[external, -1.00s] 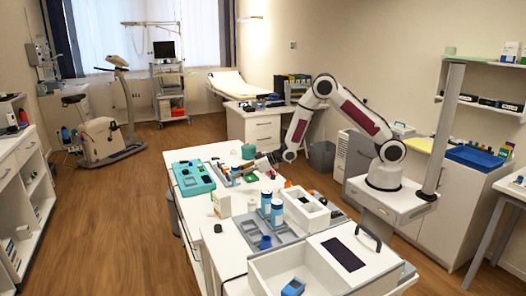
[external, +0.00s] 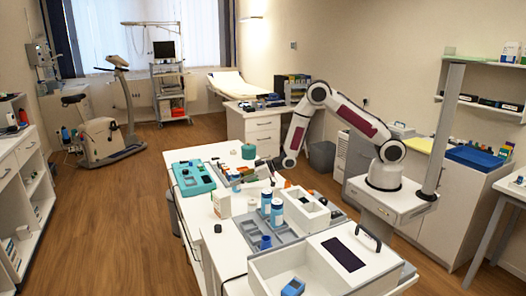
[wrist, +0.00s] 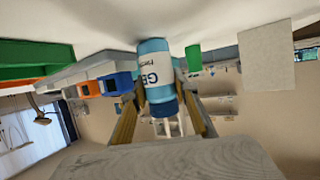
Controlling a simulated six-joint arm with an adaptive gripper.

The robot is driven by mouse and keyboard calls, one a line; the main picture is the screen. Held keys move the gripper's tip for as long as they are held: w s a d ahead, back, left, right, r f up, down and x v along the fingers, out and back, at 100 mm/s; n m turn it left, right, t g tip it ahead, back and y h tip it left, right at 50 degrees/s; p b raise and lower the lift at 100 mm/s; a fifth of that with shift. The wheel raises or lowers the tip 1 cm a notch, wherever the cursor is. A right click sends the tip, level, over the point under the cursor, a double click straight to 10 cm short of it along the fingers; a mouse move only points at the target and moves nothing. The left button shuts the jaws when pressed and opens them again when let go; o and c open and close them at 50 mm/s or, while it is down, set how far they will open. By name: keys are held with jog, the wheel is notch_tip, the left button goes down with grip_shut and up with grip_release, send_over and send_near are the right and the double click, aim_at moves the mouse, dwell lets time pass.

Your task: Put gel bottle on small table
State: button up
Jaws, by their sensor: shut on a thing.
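A gel bottle (wrist: 157,75), blue with a white label lettered "GE", is between the fingers of my gripper (wrist: 157,112) in the wrist view. The gripper is shut on it. In the external view my gripper (external: 244,177) is low over the far part of the white table (external: 205,219), with the blue and white bottle (external: 235,183) at its tip. Whether the bottle touches the tabletop is unclear. Which surface is the small table is not certain from these frames.
A teal tray (external: 187,186) lies left of my gripper. A teal roll (external: 249,152) is behind. Floor on the left is clear.

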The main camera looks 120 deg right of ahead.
aim_at(237, 173)
jog(key=shift+f, duration=0.15)
jog(key=o, duration=1.2)
jog(key=shift+c, duration=0.2)
jog(key=shift+v, duration=1.2)
jog(key=r, duration=0.4)
jog(key=shift+s+a+r, duration=0.1)
jog(key=shift+s+r, duration=0.05)
jog(key=shift+s, duration=0.1)
jog(key=shift+r, duration=1.6)
jog(key=shift+a+r, duration=0.1)
